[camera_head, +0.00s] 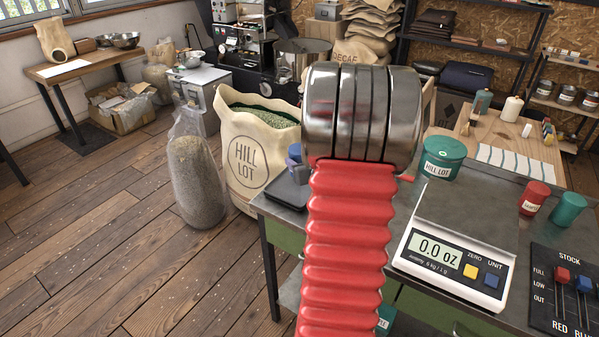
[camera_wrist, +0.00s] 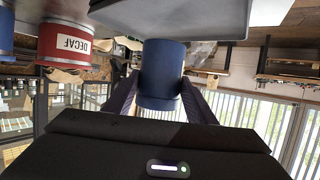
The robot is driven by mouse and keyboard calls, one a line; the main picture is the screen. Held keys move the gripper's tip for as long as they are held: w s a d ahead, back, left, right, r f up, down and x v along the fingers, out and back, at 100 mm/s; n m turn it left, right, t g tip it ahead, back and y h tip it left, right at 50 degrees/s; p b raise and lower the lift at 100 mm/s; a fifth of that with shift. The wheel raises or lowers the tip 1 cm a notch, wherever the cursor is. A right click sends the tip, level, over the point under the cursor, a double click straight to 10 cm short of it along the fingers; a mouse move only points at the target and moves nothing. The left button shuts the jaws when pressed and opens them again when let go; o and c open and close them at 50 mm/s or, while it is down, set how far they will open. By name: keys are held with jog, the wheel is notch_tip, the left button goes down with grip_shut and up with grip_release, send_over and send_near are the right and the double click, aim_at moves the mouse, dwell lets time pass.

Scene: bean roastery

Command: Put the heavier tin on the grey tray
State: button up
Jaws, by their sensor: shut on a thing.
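My gripper (camera_wrist: 160,98) is shut on a blue tin (camera_wrist: 164,68) in the wrist view, with a finger on each side. A blue shape, likely this tin (camera_head: 295,153), shows left of my arm in the head view, partly hidden. It is by the dark grey tray (camera_head: 283,192) at the table's left end; whether it touches the tray is unclear. A red tin (camera_head: 535,196) stands at the right of the table, and a red tin labelled DECAF (camera_wrist: 67,45) shows in the wrist view. A flat grey surface (camera_wrist: 175,17) spans the wrist view's top, close to the blue tin.
The scale (camera_head: 455,250) reads 0.0 oz and its plate is bare. A green HILL LOT canister (camera_head: 443,158) and a teal tin (camera_head: 568,211) stand around it. A STOCK board (camera_head: 565,290) has red and blue sliders. A bean sack (camera_head: 255,150) stands on the floor by the table.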

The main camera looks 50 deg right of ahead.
jog(key=shift+f, duration=1.8)
jog(key=o, duration=1.3)
jog(key=shift+f, duration=0.15)
jog(key=v, duration=1.2)
